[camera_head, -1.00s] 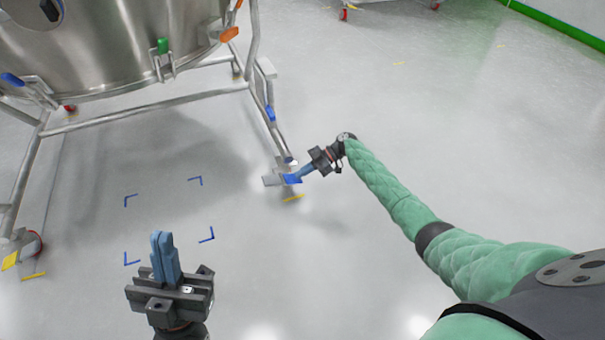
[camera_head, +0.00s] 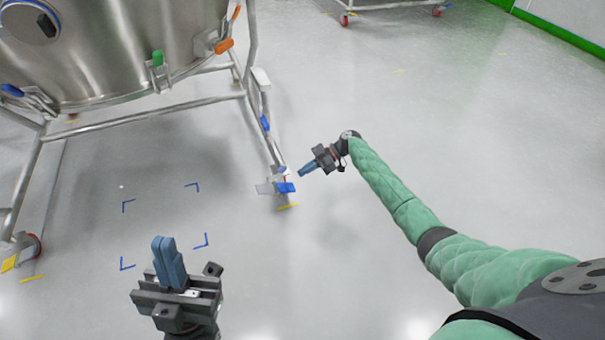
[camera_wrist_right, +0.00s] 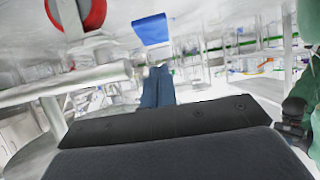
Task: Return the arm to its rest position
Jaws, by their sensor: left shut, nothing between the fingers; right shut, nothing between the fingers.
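My right arm (camera_head: 400,205) with its green sleeve reaches forward from the lower right in the head view. Its gripper (camera_head: 303,173) is shut and empty, just right of the blue pedal (camera_head: 286,187) at the vessel frame's near right caster, with a small gap between them. In the right wrist view the shut blue fingers (camera_wrist_right: 157,87) show, with the blue pedal (camera_wrist_right: 152,29) above them. My left gripper (camera_head: 165,245) is at the lower left in the head view, shut, empty and pointing up the picture.
A steel vessel (camera_head: 105,60) on a tubular frame (camera_head: 140,112) fills the upper left. A red caster (camera_wrist_right: 88,12) shows in the right wrist view. Blue corner marks (camera_head: 128,205) are on the floor. Another wheeled frame (camera_head: 390,6) stands at the top. Floor right of the vessel is clear.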

